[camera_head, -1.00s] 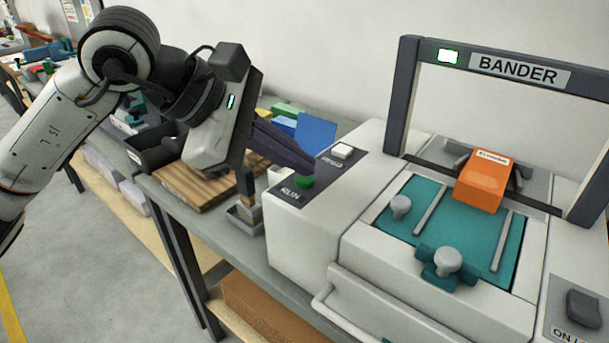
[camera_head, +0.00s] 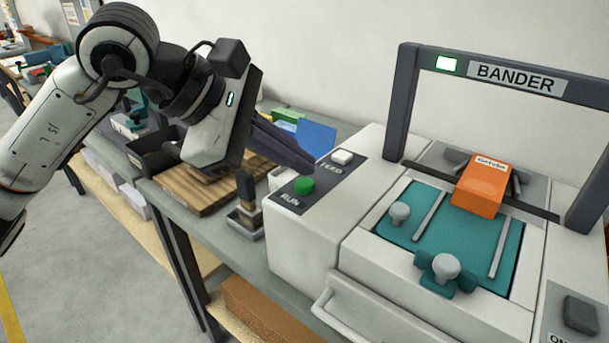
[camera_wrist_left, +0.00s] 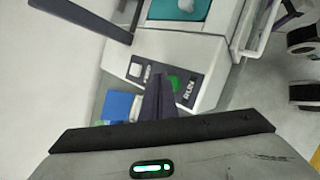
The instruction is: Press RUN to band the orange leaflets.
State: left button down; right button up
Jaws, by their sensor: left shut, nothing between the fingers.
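The bander (camera_head: 510,75) is a white machine with a dark arch and a lit green lamp. The orange leaflets (camera_head: 479,187) lie as a stack under the arch on the teal bed; whether a band is around them I cannot tell. The green RUN button (camera_head: 304,185) is on the dark panel, with a white FEED button (camera_head: 341,157) behind it. My left gripper (camera_head: 310,165) is shut and empty, its tips just behind and above RUN, apart from it in the head view. In the left wrist view the fingers (camera_wrist_left: 159,80) point at the panel, beside RUN (camera_wrist_left: 173,84). My right gripper is not in view.
A wooden board (camera_head: 190,190) and a stamp-like tool with a dark handle (camera_head: 245,190) are on the bench left of the bander. A blue sheet (camera_head: 316,138) stands behind the fingers. Grey knobs (camera_head: 445,267) stick up from the bed.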

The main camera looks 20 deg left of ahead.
aim_at(296, 184)
pick_arm(q)
jog(key=shift+r, duration=0.1)
jog(key=shift+r+p, duration=1.8)
jog(key=shift+r, duration=0.75)
